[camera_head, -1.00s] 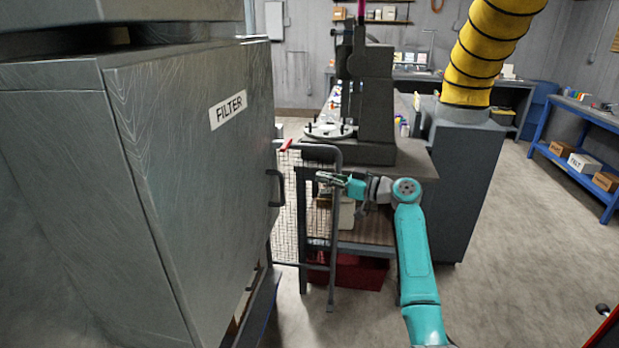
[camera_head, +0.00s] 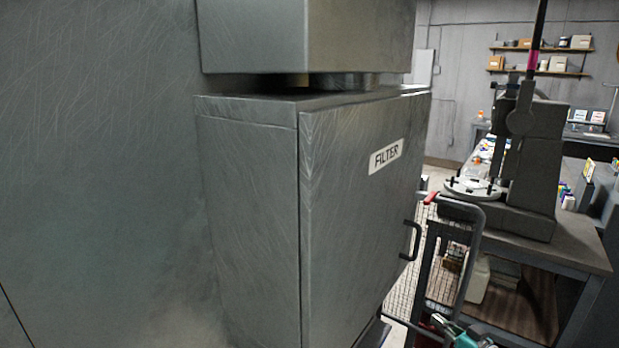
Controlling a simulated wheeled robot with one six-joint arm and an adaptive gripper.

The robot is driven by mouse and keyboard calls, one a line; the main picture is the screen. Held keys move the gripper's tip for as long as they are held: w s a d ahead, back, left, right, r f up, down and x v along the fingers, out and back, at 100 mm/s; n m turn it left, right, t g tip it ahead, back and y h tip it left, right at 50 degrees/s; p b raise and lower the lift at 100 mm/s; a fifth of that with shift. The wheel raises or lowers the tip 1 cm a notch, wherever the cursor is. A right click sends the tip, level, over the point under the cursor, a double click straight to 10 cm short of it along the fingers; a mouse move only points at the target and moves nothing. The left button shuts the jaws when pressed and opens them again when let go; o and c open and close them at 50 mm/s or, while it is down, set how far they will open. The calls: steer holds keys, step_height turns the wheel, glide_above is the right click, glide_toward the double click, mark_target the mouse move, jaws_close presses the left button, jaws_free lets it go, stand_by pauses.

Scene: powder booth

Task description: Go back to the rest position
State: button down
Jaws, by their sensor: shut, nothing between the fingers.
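My gripper (camera_head: 440,321) shows at the bottom edge of the view, right of centre, with a bit of my teal arm (camera_head: 466,339) behind it. Its fingers are shut and empty. It is in front of the wire-mesh cart, to the right of the grey filter cabinet (camera_head: 345,225), and I see a gap in the picture between it and the cabinet's black door handle (camera_head: 412,240). The rest of my arm is cut off below the frame.
The filter cabinet and a large grey panel (camera_head: 95,150) fill the left. A mesh cart (camera_head: 475,235) with a tubular frame stands beside a bench (camera_head: 575,250) carrying a dark press (camera_head: 535,150). Wall shelves (camera_head: 545,73) are at the back.

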steer(key=s+a+f+m+h, duration=0.2)
steer(key=s+a+f, duration=0.1)
steer(key=s+f, duration=0.35)
steer(key=s+a+f+m+h, duration=0.1)
steer(key=s+a+f, duration=0.3)
steer(key=s+f, duration=0.25)
steer(key=s+a+f+m+g+h, duration=0.1)
steer(key=s+a+f+h, duration=0.15)
steer(key=s, duration=0.65)
steer(key=s+a+f+h, duration=0.1)
steer(key=s+a+f, duration=0.15)
steer(key=s, duration=0.65)
steer(key=s+a+r+h, duration=0.1)
steer(key=s+r, duration=0.1)
steer(key=s, duration=0.5)
steer(key=s+a+r, duration=0.1)
steer(key=s+r, duration=0.1)
steer(key=s, duration=0.6)
steer(key=s+a+r+n+t, duration=0.1)
steer(key=s+a+r, duration=0.1)
steer(key=s+r, duration=1)
steer(key=shift+r+n+y, duration=0.3)
steer(key=shift+r+y, duration=0.15)
